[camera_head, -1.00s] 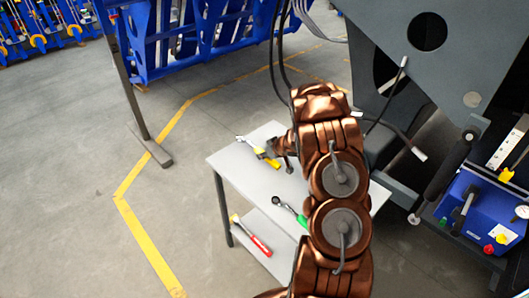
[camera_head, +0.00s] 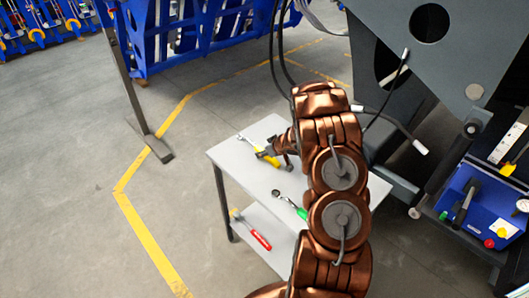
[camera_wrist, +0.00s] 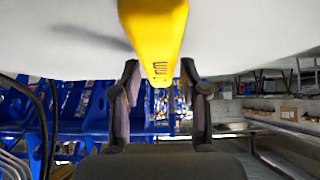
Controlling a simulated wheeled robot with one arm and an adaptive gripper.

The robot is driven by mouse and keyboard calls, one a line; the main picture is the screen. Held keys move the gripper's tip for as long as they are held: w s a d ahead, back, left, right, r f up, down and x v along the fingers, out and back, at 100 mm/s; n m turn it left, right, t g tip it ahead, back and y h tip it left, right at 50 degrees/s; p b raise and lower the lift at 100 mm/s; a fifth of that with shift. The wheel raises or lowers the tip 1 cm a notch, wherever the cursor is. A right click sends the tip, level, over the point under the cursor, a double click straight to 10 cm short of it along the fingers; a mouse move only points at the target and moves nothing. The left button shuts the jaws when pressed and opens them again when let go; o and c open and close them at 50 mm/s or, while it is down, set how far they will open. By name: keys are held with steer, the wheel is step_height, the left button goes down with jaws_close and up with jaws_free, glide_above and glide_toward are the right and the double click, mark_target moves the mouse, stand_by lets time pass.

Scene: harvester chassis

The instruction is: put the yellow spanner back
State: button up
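The yellow spanner (camera_head: 270,161) lies near the far left edge of the grey table (camera_head: 232,164). Its yellow handle points toward my arm and its metal end (camera_head: 245,140) toward the table's left edge. My gripper (camera_head: 272,153) is low over the table at the handle, partly hidden by its own links. In the wrist view, the fingers (camera_wrist: 160,78) are apart. The tip of the yellow handle (camera_wrist: 155,32) lies between them, with a visible gap on each side. The spanner's metal end is out of the wrist view.
A green-handled ratchet (camera_head: 289,204) lies on the table nearer my arm. A red-handled screwdriver (camera_head: 254,236) lies on the lower shelf. A dark machine chassis (camera_head: 465,60) and a blue box (camera_head: 470,200) stand at right.

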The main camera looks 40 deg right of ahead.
steer(key=shift+o, duration=0.8)
steer(key=shift+v, duration=6)
steer(key=shift+r, duration=0.1)
